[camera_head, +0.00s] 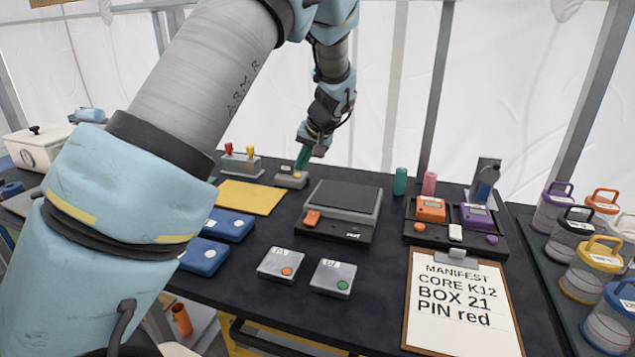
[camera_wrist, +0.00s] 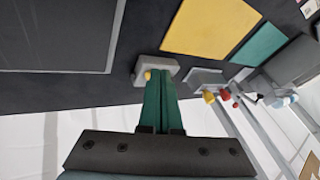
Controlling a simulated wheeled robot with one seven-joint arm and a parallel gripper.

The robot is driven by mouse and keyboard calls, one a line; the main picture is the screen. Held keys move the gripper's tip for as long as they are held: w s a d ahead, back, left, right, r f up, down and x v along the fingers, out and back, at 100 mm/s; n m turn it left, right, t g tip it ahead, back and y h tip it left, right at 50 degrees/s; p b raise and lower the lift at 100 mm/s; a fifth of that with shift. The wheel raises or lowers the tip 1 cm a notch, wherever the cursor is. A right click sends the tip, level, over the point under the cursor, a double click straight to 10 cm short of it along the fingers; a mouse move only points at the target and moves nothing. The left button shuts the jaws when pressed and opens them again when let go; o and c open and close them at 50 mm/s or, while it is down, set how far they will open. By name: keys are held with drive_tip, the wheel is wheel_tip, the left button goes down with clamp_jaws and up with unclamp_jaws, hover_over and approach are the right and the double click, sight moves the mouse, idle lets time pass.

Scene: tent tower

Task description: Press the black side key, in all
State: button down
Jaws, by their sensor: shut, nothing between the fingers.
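My gripper (camera_head: 303,160) has green fingers pressed together with nothing between them. It points down at a small grey box (camera_head: 291,179) at the back of the black table. In the wrist view the fingertips (camera_wrist: 159,84) overlap the near edge of this box (camera_wrist: 160,68), beside a small yellow button (camera_wrist: 148,75). I cannot tell whether the tips touch the box. A grey device with a dark top plate (camera_head: 345,196) stands to the right, with an orange key (camera_head: 312,217) on its front left. I cannot make out for certain which part is the black side key.
A yellow mat (camera_head: 250,197) and blue boxes (camera_head: 228,224) lie left. Two grey boxes with orange and green buttons (camera_head: 281,264) (camera_head: 333,278) sit in front. A manifest clipboard (camera_head: 462,304), instrument tray (camera_head: 455,235) and lidded jars (camera_head: 594,267) are at right. Red and yellow knobs (camera_head: 239,150) stand behind.

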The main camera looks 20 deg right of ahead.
drive_tip(key=m+t, duration=0.1)
drive_tip(key=t, duration=0.1)
approach(309, 180)
drive_tip(key=shift+s+d+r, duration=0.85)
drive_tip(key=shift+d+r, duration=0.05)
drive_tip(key=shift+r, duration=0.2)
drive_tip(key=p+x, duration=0.3)
drive_tip(key=x, duration=0.7)
drive_tip(key=shift+s+d+f, duration=0.1)
drive_tip(key=shift+s+f, duration=0.05)
